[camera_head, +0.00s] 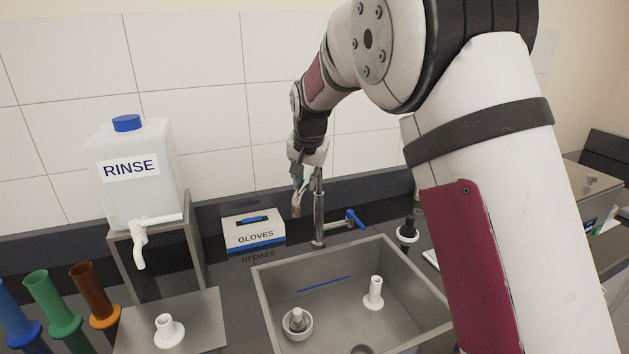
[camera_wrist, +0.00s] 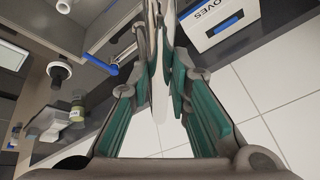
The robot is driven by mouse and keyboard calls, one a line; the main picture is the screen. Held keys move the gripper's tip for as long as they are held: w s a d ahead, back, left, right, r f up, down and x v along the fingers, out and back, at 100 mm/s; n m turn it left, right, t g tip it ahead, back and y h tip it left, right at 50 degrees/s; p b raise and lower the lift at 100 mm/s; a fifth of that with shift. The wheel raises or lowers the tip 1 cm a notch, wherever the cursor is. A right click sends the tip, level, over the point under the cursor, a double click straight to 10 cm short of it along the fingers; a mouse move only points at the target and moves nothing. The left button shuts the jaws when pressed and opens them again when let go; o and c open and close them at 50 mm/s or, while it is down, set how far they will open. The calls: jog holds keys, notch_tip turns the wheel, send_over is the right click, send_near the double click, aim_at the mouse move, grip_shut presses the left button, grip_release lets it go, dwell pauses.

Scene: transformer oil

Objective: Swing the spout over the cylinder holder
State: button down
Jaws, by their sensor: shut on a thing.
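The metal tap post (camera_head: 319,215) rises from the back rim of the sink, with a blue lever (camera_head: 355,218) to its right. My gripper (camera_head: 299,200) is at the top of this tap, shut on the spout; the fingers hide most of the spout. In the wrist view, a pale bar, likely the spout (camera_wrist: 159,95), runs between the fingers. I cannot tell which one is the cylinder holder.
A grey sink (camera_head: 265,290) lies below. A GLOVES box (camera_head: 253,236) stands left of the tap. A RINSE jug (camera_head: 130,185) with a white tap stands on a grey stand. Coloured cylinders (camera_head: 45,290) stand at the left.

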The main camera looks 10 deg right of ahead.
jog(key=shift+w+a+m, duration=0.15)
jog(key=shift+a+m, duration=0.15)
jog(key=c, duration=1.5)
grip_release()
jog(key=shift+a, duration=0.1)
jog(key=v, duration=1.2)
